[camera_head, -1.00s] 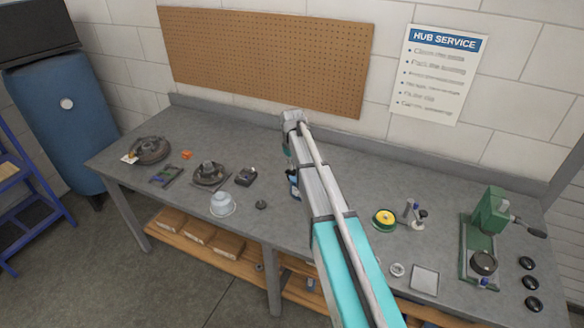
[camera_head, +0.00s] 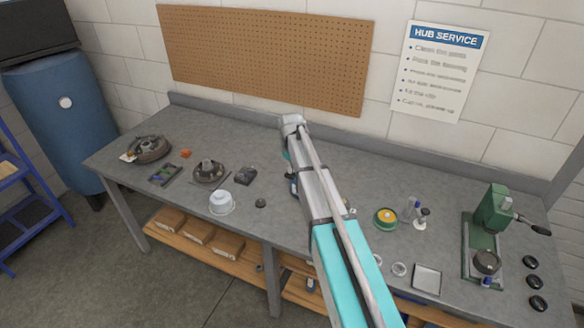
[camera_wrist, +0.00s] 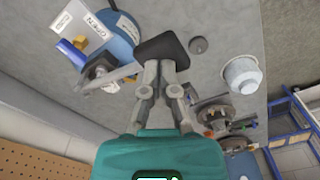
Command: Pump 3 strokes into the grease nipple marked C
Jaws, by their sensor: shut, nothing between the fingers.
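My gripper (camera_wrist: 162,62) is shut and empty, its dark fingertips together above the bench in the wrist view. Left of it are a blue round container (camera_wrist: 118,36) with white labels, one reading "OPEN", and a grey metal fitting with a lever (camera_wrist: 100,72) beside a blue cylinder (camera_wrist: 72,52). I cannot tell if the fingertips touch the lever. No grease nipple and no letter C can be made out. Hub-like assemblies (camera_head: 209,172) stand on the bench's left half; they also show in the wrist view (camera_wrist: 214,112).
A yellow-green tin (camera_head: 385,218), a square plate (camera_head: 427,279) and a green press (camera_head: 490,215) stand right. The wall with pegboard (camera_head: 265,60) bounds the back.

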